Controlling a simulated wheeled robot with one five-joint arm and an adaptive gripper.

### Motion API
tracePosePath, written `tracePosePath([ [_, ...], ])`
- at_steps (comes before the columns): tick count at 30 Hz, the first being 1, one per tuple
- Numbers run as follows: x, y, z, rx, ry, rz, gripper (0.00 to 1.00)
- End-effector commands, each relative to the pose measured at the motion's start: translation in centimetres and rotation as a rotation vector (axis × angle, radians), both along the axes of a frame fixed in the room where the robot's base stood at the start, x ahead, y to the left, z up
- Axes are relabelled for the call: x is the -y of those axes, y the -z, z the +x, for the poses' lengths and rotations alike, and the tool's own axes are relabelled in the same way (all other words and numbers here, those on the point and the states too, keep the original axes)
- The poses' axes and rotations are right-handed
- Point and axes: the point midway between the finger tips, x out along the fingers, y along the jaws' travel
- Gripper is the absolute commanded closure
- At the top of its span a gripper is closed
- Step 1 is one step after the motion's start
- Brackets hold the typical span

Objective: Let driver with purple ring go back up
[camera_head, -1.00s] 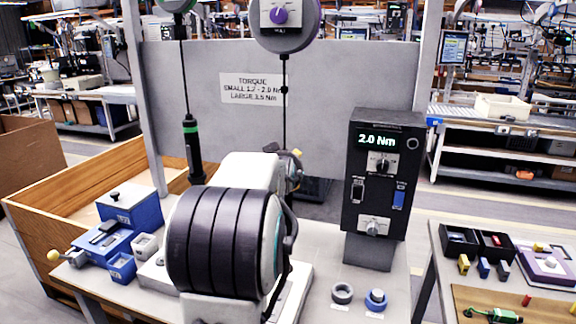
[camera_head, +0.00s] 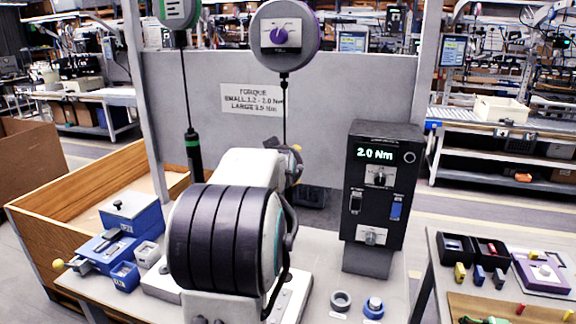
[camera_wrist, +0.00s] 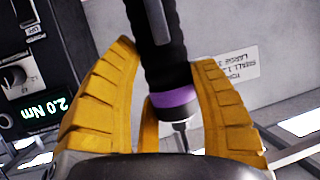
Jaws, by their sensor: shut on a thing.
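The driver with the purple ring (camera_wrist: 174,104) is between the yellow fingers of my gripper (camera_wrist: 166,110) in the wrist view. Its black handle runs up and its metal bit points down. My gripper is shut on it. In the head view my arm hides this driver, and only its cable (camera_head: 284,105) shows, hanging from the purple-edged balancer (camera_head: 284,38) with a purple knob. My gripper's yellow fingers barely show behind my arm in the head view. The driver with the green ring (camera_head: 192,140) hangs from the green-marked balancer (camera_head: 178,12) on the left.
A black torque unit (camera_head: 381,185) reading 2.0 Nm stands right of my arm; it also shows in the wrist view (camera_wrist: 36,85). Blue fixtures (camera_head: 132,212) stand at the left. Two round parts lie at the front right. A grey panel (camera_head: 350,85) stands behind.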

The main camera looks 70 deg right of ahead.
Motion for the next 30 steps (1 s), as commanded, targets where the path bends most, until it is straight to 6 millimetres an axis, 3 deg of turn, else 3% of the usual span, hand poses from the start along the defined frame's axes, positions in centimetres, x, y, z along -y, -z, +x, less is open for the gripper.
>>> tracePosePath([
  [12, -0.01, -0.42, 0.0, -0.001, 0.0, 0.003, 0.81],
  [13, -0.01, -0.42, 0.0, -0.001, 0.0, 0.003, 0.43],
  [21, -0.01, -0.48, 0.0, 0.0, 0.0, 0.002, 0.19],
  [27, 0.0, -0.52, 0.0, 0.0, 0.0, 0.001, 0.16],
  [30, -0.04, -0.11, -0.01, -0.002, 0.0, 0.01, 0.06],
])
